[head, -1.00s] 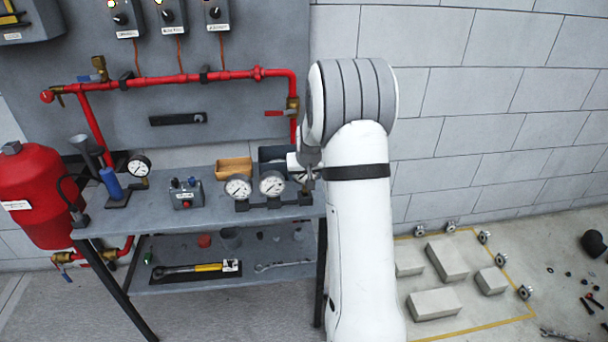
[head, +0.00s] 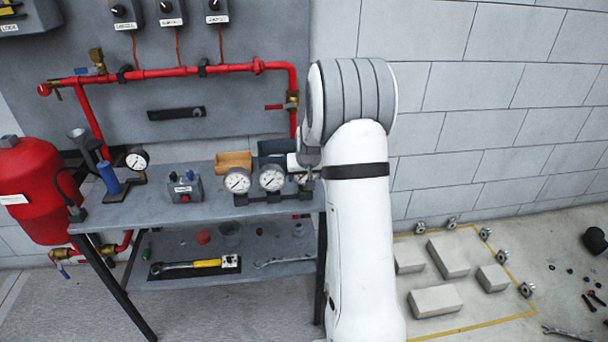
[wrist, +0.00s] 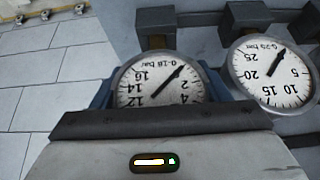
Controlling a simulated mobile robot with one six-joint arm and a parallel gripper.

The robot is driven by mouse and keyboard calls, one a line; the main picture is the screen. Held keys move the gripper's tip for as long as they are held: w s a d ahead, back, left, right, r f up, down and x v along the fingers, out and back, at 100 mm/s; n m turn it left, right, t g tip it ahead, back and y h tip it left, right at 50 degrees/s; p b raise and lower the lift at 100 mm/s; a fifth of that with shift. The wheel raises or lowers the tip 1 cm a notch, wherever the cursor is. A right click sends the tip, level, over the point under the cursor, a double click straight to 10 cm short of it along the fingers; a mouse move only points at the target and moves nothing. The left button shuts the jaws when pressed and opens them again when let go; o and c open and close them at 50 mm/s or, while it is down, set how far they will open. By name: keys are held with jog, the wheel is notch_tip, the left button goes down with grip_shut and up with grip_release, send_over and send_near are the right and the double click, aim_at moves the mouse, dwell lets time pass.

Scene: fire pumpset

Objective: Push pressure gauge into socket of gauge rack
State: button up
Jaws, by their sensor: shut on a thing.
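A round white pressure gauge marked 0-16 bar (wrist: 158,82) sits between the blue fingers of my gripper (wrist: 158,88), which is shut on it. Its dial appears upside down in the wrist view. A dark block of the gauge rack (wrist: 155,22) lies directly beyond the gauge, in line with it. Whether the gauge's stem is in the socket is hidden. In the head view the rack (head: 272,197) stands at the bench's right end and carries two gauges, a left one (head: 237,181) and a middle one (head: 271,178). My arm largely covers the held gauge there.
A 0-25 bar gauge (wrist: 270,72) stands close beside the held one. Behind the rack are a tan bin (head: 233,161) and a dark bin (head: 275,149). A control box (head: 185,188) and another gauge (head: 137,159) stand left on the bench (head: 150,209). Red pipework (head: 180,72) runs above.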

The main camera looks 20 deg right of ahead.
jog(key=shift+f+b, duration=0.45)
jog(key=shift+f, duration=0.15)
jog(key=o, duration=1.6)
jog(key=shift+o, duration=0.2)
jog(key=shift+r, duration=0.2)
notch_tip(320, 180, up, 10)
jog(key=p, duration=0.9)
jog(key=shift+f+p, duration=0.1)
jog(key=shift+p, duration=0.2)
jog(key=shift+f, duration=0.15)
